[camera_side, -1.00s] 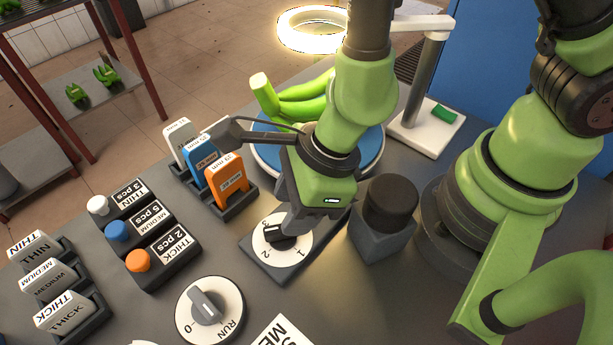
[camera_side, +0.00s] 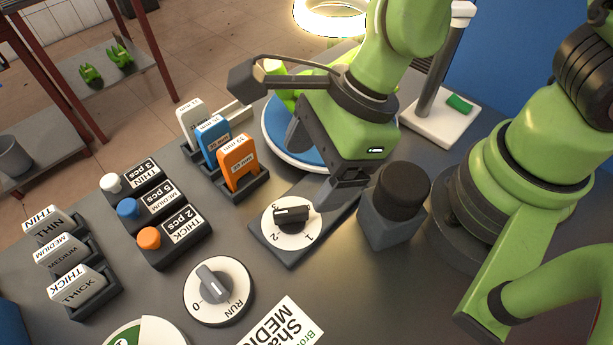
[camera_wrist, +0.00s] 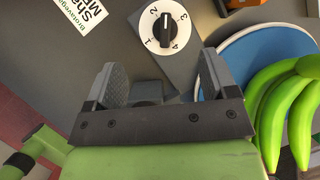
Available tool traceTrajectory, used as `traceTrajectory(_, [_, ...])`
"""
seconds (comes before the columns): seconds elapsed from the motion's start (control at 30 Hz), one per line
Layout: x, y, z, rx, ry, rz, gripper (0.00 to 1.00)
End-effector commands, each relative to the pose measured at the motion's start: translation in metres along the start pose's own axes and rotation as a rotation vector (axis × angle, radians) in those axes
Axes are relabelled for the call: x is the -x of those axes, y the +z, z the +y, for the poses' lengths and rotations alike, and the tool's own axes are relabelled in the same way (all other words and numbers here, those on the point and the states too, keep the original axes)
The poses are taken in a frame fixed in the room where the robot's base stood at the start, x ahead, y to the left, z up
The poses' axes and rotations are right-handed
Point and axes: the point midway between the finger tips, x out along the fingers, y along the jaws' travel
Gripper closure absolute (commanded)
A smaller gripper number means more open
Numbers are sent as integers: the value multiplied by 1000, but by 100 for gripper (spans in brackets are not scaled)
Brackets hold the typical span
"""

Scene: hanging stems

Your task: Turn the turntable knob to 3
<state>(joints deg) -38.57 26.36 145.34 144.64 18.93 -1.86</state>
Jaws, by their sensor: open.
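The turntable knob (camera_side: 292,214) is a dark bar handle on a white numbered dial (camera_side: 290,238), set on a dark plate in front of the turntable (camera_side: 277,143). In the wrist view the knob (camera_wrist: 166,30) stands almost upright in the picture. My gripper (camera_wrist: 160,84) is open and empty, apart from the knob. In the side view it is beyond the dial, over the near side of the turntable, which it partly hides.
A dark round-topped block (camera_side: 395,195) stands right of the dial. The 0/RUN knob (camera_side: 216,285) is in front. Upright coloured tabs (camera_side: 238,160) stand to the left. Green bananas (camera_wrist: 290,105) lie on the turntable. The lamp post (camera_side: 436,75) stands behind.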

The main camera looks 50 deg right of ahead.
Motion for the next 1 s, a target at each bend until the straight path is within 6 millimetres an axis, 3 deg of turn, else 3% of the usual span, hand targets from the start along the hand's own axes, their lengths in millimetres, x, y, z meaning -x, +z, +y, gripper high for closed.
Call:
traceTrajectory(0.17, [-5, 25, 13, 679, 79, -95, 21])
traceTrajectory(0.3, [-7, 40, 26, 1320, 136, -193, 21])
traceTrajectory(0.5, [-8, 44, 39, 2232, 207, -340, 21])
traceTrajectory(0.67, [-9, 38, 37, 2952, 283, -467, 21])
traceTrajectory(0.7, [-9, 36, 34, -3045, -301, 488, 21])
traceTrajectory(0.9, [-10, 29, 12, -2248, -301, 395, 21])
traceTrajectory(1.0, [-10, 29, 0, -1981, -313, 367, 21])
